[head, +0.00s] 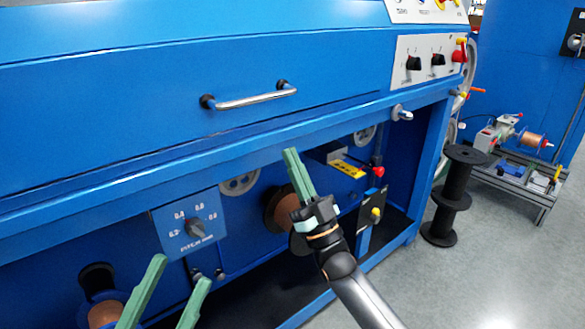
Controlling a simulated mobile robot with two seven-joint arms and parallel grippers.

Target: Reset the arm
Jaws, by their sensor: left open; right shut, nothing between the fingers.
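My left gripper (178,272) is at the bottom left, its two green fingers spread apart and empty. It is in front of the lower bay of the blue machine (180,110), below and left of the dial plate. My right gripper (290,152) is near the middle, its green fingers together and pointing up, with nothing between them. My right arm reaches up from the bottom right. A copper spool (286,212) shows behind the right gripper and is partly hidden by it. Another copper spool (103,313) is at the lower left, near the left gripper. Contact with the machine cannot be told.
A dial plate (190,226) is at the lower left. A drawer-like panel has a metal handle (250,98). A switch panel (428,60) is at upper right. Black reels (450,195) and a low rack (515,180) stand right. The grey floor (490,270) is open at lower right.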

